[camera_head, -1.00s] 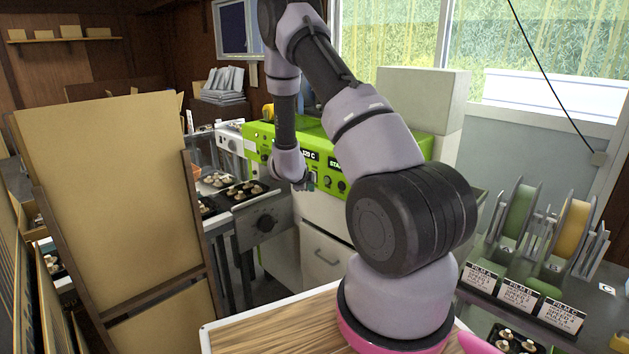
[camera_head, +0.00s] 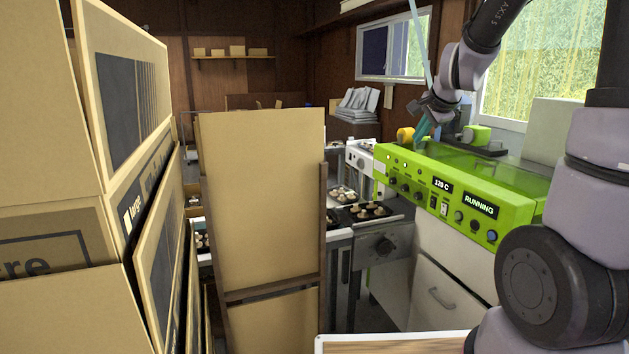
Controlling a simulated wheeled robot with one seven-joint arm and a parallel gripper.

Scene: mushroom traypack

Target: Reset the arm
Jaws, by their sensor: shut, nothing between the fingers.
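My arm rises along the right side of the head view and bends down at the upper right. My gripper (camera_head: 425,126) is at its end, small in the picture, above the back left of the green machine (camera_head: 398,189). The fingers look shut, with nothing seen between them. I cannot tell whether they touch anything behind the machine's top.
Stacked cardboard boxes (camera_head: 40,130) fill the left. A tall tan panel (camera_head: 262,200) stands centre left. Dark trays with mushrooms (camera_head: 366,211) lie beside the machine, whose display (camera_head: 481,205) reads RUNNING. A window (camera_head: 395,45) is behind. A white-rimmed board edge (camera_head: 390,338) shows below.

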